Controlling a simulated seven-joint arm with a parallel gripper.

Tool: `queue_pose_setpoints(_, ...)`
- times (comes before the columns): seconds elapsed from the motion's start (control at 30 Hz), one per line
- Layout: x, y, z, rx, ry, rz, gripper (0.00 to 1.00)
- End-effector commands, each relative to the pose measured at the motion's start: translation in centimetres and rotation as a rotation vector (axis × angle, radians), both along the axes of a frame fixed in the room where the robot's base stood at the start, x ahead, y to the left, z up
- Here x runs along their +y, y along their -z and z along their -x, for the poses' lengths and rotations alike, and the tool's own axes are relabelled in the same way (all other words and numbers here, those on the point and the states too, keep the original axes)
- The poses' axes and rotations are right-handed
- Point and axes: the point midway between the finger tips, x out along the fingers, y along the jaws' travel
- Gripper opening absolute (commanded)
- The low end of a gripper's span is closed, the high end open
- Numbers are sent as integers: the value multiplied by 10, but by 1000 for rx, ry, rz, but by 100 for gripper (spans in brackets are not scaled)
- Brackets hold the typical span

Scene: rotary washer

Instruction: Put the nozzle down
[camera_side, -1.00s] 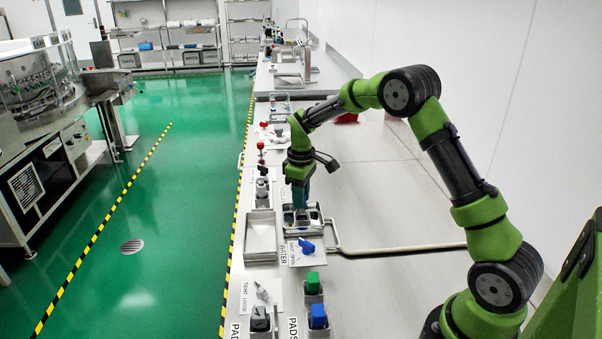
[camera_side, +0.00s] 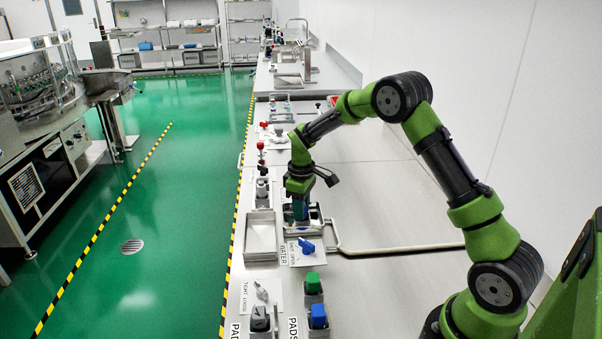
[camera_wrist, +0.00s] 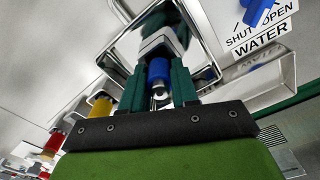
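The nozzle (camera_wrist: 158,70) shows in the wrist view as a blue cylinder with a silver ring end and a pale block beyond it. My gripper (camera_wrist: 159,84) has its dark green fingers on both sides of the blue part and appears shut on it. In the side view my gripper (camera_side: 300,210) points down into a metal tray (camera_side: 318,231) on the bench. The nozzle itself is hidden there by the fingers and tray. I cannot tell whether it touches the tray floor.
A blue valve handle (camera_side: 306,246) sits on a WATER plate just in front of the tray. An empty metal tray (camera_side: 261,236) stands to the left. A pale hose (camera_side: 400,248) runs right across the bench. Green (camera_side: 313,283) and blue (camera_side: 318,316) blocks stand nearer.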

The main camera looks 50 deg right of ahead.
Motion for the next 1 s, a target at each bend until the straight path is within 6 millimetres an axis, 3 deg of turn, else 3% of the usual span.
queue_pose_setpoints(0.03, 0, 6, 3, 13, 0, 0, 36)
queue_pose_setpoints(0.13, 0, 6, 4, 15, 0, -3, 51)
queue_pose_setpoints(0.57, 4, 1, 4, 20, 0, -8, 52)
queue_pose_setpoints(0.77, 3, -35, 3, 10, 0, -4, 52)
queue_pose_setpoints(1.0, 3, -97, 3, 4, 1, -1, 52)
